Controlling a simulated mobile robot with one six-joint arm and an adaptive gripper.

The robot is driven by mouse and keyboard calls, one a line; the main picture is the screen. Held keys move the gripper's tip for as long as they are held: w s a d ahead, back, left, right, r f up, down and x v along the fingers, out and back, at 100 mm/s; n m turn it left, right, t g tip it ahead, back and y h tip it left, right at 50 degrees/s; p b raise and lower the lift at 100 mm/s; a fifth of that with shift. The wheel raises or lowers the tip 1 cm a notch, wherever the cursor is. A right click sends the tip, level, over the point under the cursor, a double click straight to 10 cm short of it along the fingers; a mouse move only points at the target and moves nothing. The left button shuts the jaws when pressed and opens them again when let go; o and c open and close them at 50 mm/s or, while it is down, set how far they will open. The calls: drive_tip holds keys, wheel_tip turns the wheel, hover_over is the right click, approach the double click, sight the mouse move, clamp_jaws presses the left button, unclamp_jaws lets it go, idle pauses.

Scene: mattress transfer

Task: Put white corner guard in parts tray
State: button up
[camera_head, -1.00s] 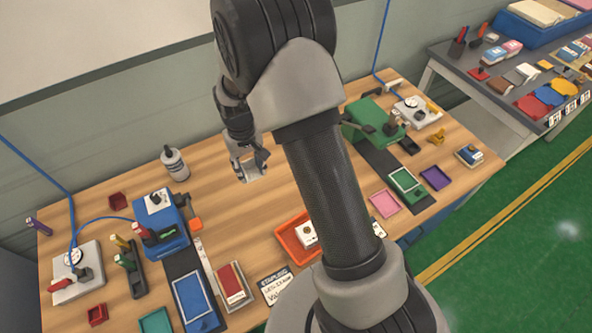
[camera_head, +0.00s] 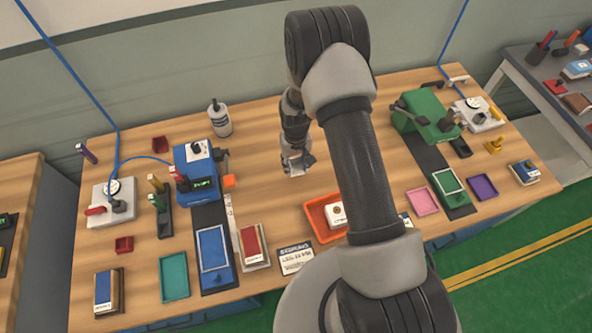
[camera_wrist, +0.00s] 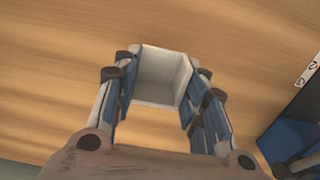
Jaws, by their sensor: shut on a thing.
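My gripper (camera_head: 296,170) is above the wooden bench, behind and slightly left of the orange tray (camera_head: 311,222). In the wrist view, my gripper (camera_wrist: 162,95) is shut on the white corner guard (camera_wrist: 158,92), an open-sided, box-like white piece between the blue-padded fingers. Bare wood shows beyond it. In the head view the guard is small and partly hidden by the fingers. No label confirms which tray is the parts tray.
Pink (camera_head: 422,201), purple (camera_head: 483,187) and teal (camera_head: 174,277) trays lie on the bench. Bare wood surrounds the gripper.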

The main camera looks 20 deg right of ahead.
sight(296, 169)
drive_tip(key=shift+f+b, duration=0.3)
drive_tip(key=shift+f, duration=1.65)
drive_tip(key=shift+f, duration=0.1)
drive_tip(key=o, duration=0.9)
drive_tip(key=shift+c, duration=0.2)
